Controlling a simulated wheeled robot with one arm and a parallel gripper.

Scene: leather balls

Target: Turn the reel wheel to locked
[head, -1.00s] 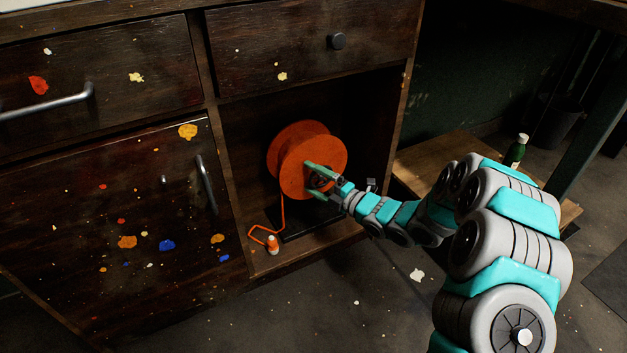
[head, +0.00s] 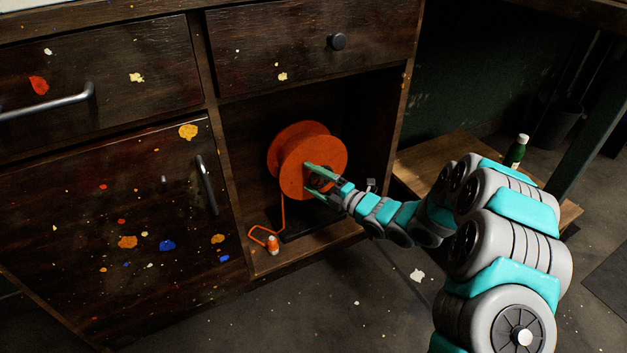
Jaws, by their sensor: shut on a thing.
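The orange reel wheel (head: 297,168) stands on its dark base inside the open compartment of the cabinet. An orange cord hangs from its left side to a small orange and white end piece (head: 272,244) on the compartment floor. My gripper (head: 316,180) reaches in from the right and is shut on the hub at the middle of the reel's near face. The fingers cover most of the hub, so its exact shape and any lock marking are hidden.
A drawer with a round knob (head: 338,41) is above the compartment. A paint-spotted door with a bar handle (head: 206,184) is to the left. A green bottle (head: 516,151) stands on a low wooden shelf (head: 440,150) at the right.

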